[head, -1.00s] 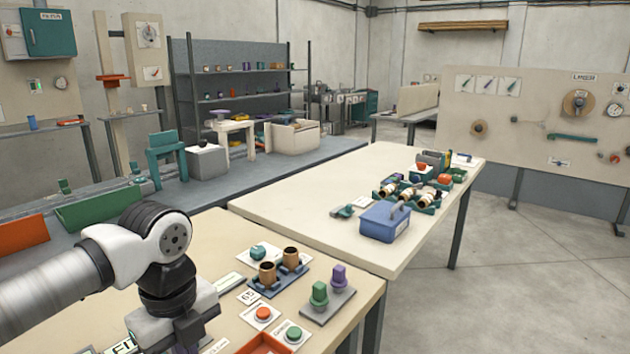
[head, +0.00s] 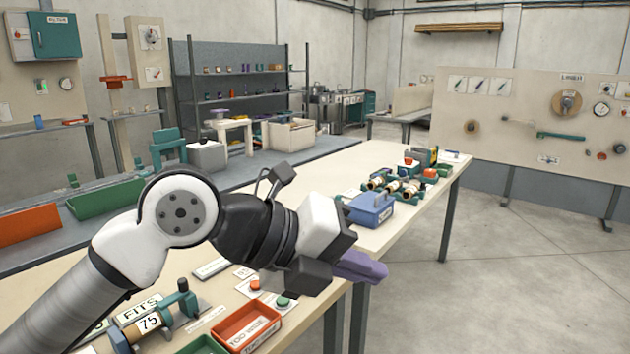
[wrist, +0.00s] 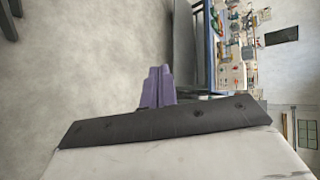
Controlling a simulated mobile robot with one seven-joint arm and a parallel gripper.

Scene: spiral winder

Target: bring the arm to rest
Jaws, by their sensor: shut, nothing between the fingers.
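My arm reaches in from the lower left of the head view and stretches to the right, raised above the near table. My gripper (head: 362,267) has purple fingers and points right, past the near table's right edge. In the wrist view its two purple fingers (wrist: 157,88) lie together, shut and empty. Nothing is seen touching them. The arm hides part of the near table and of the long table's near end.
Open floor (head: 480,270) lies to the right.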

